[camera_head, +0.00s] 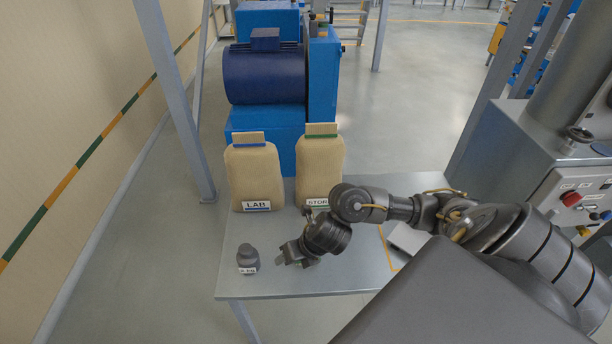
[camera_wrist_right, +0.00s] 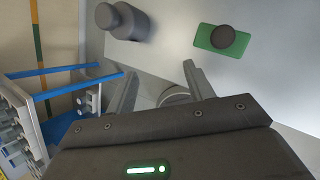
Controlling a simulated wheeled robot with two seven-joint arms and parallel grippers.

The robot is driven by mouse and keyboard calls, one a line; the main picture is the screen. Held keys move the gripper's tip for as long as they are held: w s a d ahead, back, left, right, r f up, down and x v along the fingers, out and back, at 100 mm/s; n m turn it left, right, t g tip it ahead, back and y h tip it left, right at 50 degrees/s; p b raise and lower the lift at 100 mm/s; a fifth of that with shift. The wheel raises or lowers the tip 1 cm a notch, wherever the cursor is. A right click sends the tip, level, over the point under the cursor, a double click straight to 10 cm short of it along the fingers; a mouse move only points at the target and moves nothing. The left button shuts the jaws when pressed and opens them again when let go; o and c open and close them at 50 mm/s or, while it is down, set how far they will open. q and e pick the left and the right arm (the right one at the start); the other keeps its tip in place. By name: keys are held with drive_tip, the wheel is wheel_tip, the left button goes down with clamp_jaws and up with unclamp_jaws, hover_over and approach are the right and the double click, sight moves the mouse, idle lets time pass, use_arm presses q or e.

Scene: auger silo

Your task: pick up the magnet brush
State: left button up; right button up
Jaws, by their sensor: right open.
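A green block with a dark round knob, which looks like the magnet brush (camera_wrist_right: 212,43), lies on the grey tabletop in the right wrist view. It is beyond and to the right of my right gripper's fingertips. In the head view I cannot make it out; my right arm probably hides it. My right gripper (camera_head: 285,257) is low over the table's front part. In the wrist view its fingers (camera_wrist_right: 160,72) are apart. A pale rounded thing (camera_wrist_right: 173,95) shows between the finger bases; I cannot tell what it is. My left gripper is not in view.
A dark grey weight (camera_head: 247,257) stands left of my right gripper, also in the wrist view (camera_wrist_right: 125,20). Two tan bags, LAB (camera_head: 254,180) and STOR (camera_head: 319,165), stand at the table's back. The table (camera_head: 350,277) has bare room at the front. A control cabinet (camera_head: 545,165) is at right.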

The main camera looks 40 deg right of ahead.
drive_tip(key=d+r+n+g+h, duration=0.15)
drive_tip(key=d+n, duration=0.25)
drive_tip(key=d, duration=0.4)
drive_tip(key=shift+t, duration=0.25)
drive_tip(key=x, duration=0.3)
drive_tip(key=b+x, duration=0.1)
drive_tip(key=shift+s+f, duration=0.2)
drive_tip(key=shift+f, duration=0.2)
drive_tip(key=shift+x, duration=2.95)
drive_tip(key=shift+d, duration=0.1)
drive_tip(key=c, duration=1.1)
drive_tip(key=shift+r, duration=0.1)
